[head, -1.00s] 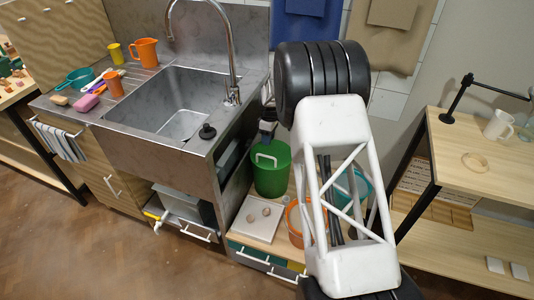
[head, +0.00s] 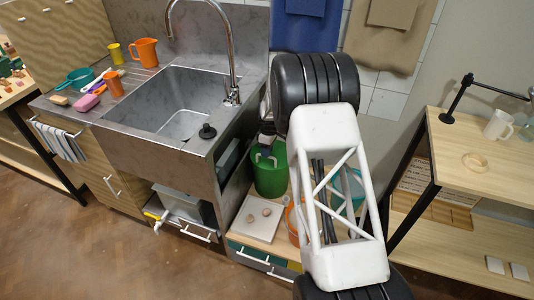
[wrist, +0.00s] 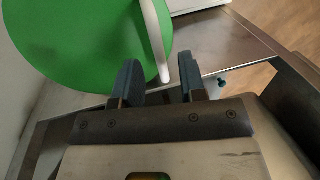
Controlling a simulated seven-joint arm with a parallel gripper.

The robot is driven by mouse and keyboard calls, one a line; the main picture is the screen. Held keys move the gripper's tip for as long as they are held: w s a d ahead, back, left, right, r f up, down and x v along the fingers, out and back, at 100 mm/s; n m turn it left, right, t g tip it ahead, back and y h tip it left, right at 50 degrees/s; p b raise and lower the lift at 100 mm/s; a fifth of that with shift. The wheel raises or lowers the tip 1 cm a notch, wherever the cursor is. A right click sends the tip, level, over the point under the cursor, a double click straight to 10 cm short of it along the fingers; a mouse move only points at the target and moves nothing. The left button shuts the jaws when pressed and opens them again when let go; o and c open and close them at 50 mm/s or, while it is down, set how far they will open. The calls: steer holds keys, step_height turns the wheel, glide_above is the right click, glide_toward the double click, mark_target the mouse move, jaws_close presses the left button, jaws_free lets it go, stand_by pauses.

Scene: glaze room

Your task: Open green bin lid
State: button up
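The green bin (head: 270,178) stands on the low wooden shelf right of the sink, lid down. Its white handle (head: 259,157) shows on top in the head view. In the wrist view the round green lid (wrist: 75,40) fills the upper left and the white handle (wrist: 154,35) arches across its right side. My gripper (wrist: 160,80) is open, its two dark fingers apart. The handle's near end shows between the fingertips; I cannot tell whether they touch it. In the head view my gripper (head: 267,140) is just above the bin, partly hidden by my arm.
An orange container (head: 291,222) and a teal one (head: 357,188) stand to the right, partly behind my arm. The sink cabinet's side wall is close on the left.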

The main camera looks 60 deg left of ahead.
steer(key=shift+s+d+f, duration=0.1)
steer(key=shift+f, duration=0.55)
jaws_close()
